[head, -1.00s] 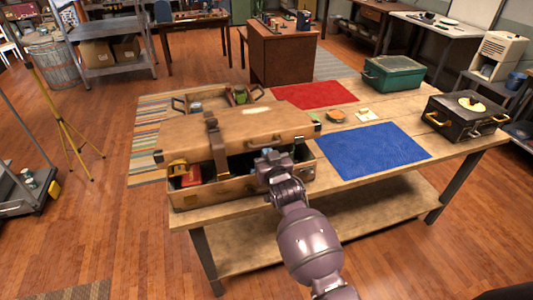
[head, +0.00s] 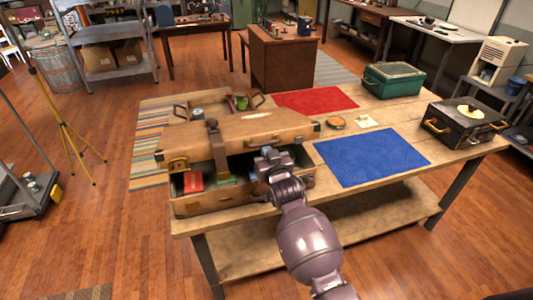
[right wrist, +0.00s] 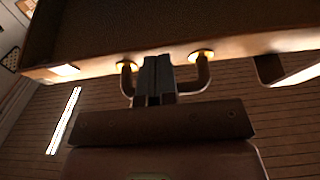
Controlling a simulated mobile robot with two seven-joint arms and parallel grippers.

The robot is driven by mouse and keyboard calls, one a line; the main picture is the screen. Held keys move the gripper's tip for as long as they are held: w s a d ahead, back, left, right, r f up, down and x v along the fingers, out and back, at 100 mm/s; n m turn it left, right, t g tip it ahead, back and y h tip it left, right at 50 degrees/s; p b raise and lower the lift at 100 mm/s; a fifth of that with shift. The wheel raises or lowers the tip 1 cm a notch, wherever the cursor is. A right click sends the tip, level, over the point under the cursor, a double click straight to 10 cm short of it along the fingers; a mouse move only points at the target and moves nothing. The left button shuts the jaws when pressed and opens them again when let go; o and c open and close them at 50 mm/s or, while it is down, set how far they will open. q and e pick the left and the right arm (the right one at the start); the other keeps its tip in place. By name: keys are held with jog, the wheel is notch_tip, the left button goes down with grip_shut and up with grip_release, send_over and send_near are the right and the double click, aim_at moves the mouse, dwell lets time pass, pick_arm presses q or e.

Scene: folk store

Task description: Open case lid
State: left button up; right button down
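A brown case stands on the wooden table in the head view. Its lid (head: 250,128) is partly raised, with a dark gap between it and the case body (head: 212,201). A strap (head: 217,145) lies over the lid. My right gripper (head: 266,153) is at the lid's front edge, by the handle (head: 265,142). In the right wrist view the fingers (right wrist: 157,70) are close together between the brass mounts of the handle (right wrist: 205,75), and appear shut on its bar. The bar is partly hidden by the fingers. My left gripper is not in view.
A red box (head: 193,181) shows inside the case. A blue mat (head: 372,154) and a red mat (head: 315,100) lie right of it. A green case (head: 393,79) and a black case (head: 463,120) stand farther right. An open container (head: 212,107) sits behind the lid.

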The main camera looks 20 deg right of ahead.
aim_at(264, 136)
jog(key=shift+w+r+p, duration=0.2)
jog(key=shift+r+p, duration=0.05)
jog(key=shift+r, duration=0.3)
jog(key=shift+w+r+p, duration=0.15)
jog(key=shift+r+p, duration=0.1)
jog(key=shift+r, duration=0.25)
jog(key=shift+w+r, duration=0.35)
jog(key=shift+r, duration=0.4)
jog(key=shift+w+r, duration=0.15)
jog(key=shift+r, duration=0.25)
jog(key=shift+w+r, duration=0.3)
jog(key=shift+r, duration=0.3)
jog(key=shift+w+r, duration=0.3)
jog(key=shift+r, duration=0.25)
